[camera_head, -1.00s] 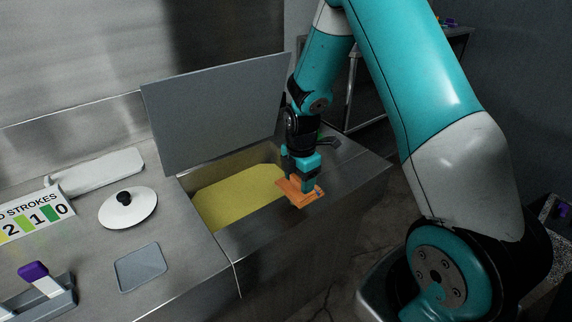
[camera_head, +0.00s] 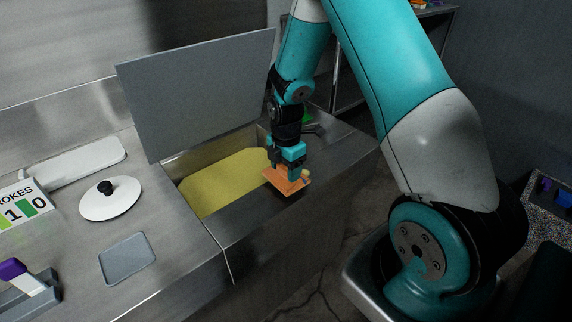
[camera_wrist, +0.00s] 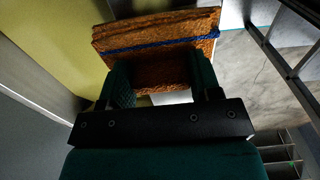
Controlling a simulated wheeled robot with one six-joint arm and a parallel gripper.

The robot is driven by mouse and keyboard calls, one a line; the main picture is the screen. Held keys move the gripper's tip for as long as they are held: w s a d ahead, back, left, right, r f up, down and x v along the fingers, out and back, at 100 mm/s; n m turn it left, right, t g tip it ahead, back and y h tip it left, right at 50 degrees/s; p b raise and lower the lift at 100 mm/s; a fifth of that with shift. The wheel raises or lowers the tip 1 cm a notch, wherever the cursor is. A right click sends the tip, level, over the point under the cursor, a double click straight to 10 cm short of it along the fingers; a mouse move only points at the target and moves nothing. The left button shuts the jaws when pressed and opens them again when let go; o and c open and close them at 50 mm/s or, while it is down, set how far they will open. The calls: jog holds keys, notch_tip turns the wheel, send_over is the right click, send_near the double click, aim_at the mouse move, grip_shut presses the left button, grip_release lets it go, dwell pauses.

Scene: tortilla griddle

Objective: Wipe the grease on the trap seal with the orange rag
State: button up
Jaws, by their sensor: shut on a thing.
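My gripper (camera_head: 287,164) is shut on the orange rag (camera_head: 284,183), a flat folded pad. It holds the rag over the right part of the grease trap's near rim (camera_head: 235,222). I cannot tell whether the rag touches the seal. In the wrist view the rag (camera_wrist: 158,38) shows a blue stripe and sits between the two fingers (camera_wrist: 160,85). The trap's opening shows a yellow surface (camera_head: 215,183), and its grey lid (camera_head: 200,95) stands raised behind. No grease on the seal can be made out; the rag and gripper hide part of the rim.
On the steel counter left of the trap are a white round lid with a black knob (camera_head: 110,200), a grey square plate (camera_head: 127,259), a purple-topped holder (camera_head: 28,283) and a number sign (camera_head: 22,207). Open floor (camera_head: 300,298) lies in front.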

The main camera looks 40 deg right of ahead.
jog(key=shift+f, duration=0.5)
jog(key=shift+f+b, duration=0.55)
jog(key=shift+f, duration=0.1)
jog(key=shift+d, duration=2.45)
jog(key=shift+a+f, duration=0.1)
jog(key=shift+a, duration=0.05)
jog(key=shift+a, duration=0.1)
